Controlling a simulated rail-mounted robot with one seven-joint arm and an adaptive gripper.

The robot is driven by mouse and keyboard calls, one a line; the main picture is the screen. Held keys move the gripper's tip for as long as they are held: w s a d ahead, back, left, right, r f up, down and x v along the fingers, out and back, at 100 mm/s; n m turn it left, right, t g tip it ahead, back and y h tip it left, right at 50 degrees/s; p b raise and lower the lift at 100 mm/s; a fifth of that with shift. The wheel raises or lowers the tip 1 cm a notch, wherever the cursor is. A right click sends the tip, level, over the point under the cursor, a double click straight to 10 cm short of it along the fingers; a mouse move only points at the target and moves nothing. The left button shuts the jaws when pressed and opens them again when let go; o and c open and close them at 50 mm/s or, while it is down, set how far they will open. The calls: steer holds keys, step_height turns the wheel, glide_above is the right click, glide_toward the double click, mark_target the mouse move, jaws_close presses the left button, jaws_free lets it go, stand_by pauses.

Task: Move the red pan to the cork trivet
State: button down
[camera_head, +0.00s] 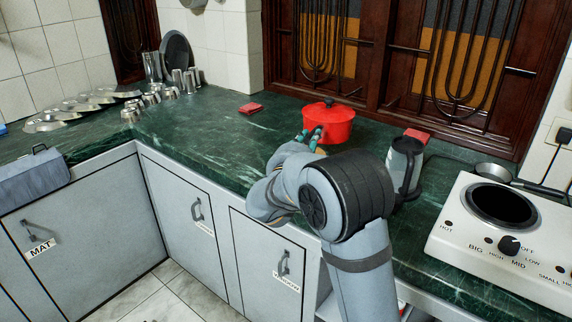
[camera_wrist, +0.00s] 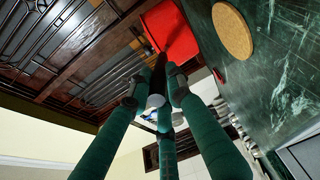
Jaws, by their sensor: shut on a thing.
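The red pan (camera_head: 328,122) has its lid on, with a dark knob, and is near the back of the green counter by the window. My gripper (camera_head: 311,138) reaches it from the front left, its fingers shut on the pan's handle. In the wrist view the pan (camera_wrist: 168,30) is just beyond the fingers (camera_wrist: 165,75), which close around a dark handle. The round tan cork trivet (camera_wrist: 232,30) lies on the counter close beside the pan. I cannot tell whether the pan touches the counter.
A white stove (camera_head: 505,240) and a small pan (camera_head: 492,172) are further right. Another red block (camera_head: 250,108) lies left of the pan.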

steer(key=shift+w+a+f, duration=0.2)
steer(key=shift+a+f, duration=1.1)
steer(key=shift+f, duration=0.1)
steer(key=shift+w+a+f, duration=0.2)
steer(key=shift+a+f, duration=1.1)
steer(key=shift+f, duration=0.1)
steer(key=shift+w+a+f, duration=0.2)
steer(key=shift+a+f, duration=1.1)
steer(key=shift+f, duration=0.1)
steer(key=c, duration=2)
jaws_free()
steer(key=shift+f, duration=0.15)
steer(key=shift+c, duration=0.2)
steer(key=o, duration=0.4)
steer(key=shift+s, duration=0.1)
steer(key=shift+c, duration=0.2)
steer(key=shift+o, duration=0.3)
steer(key=v, duration=1.2)
steer(key=shift+b, duration=0.35)
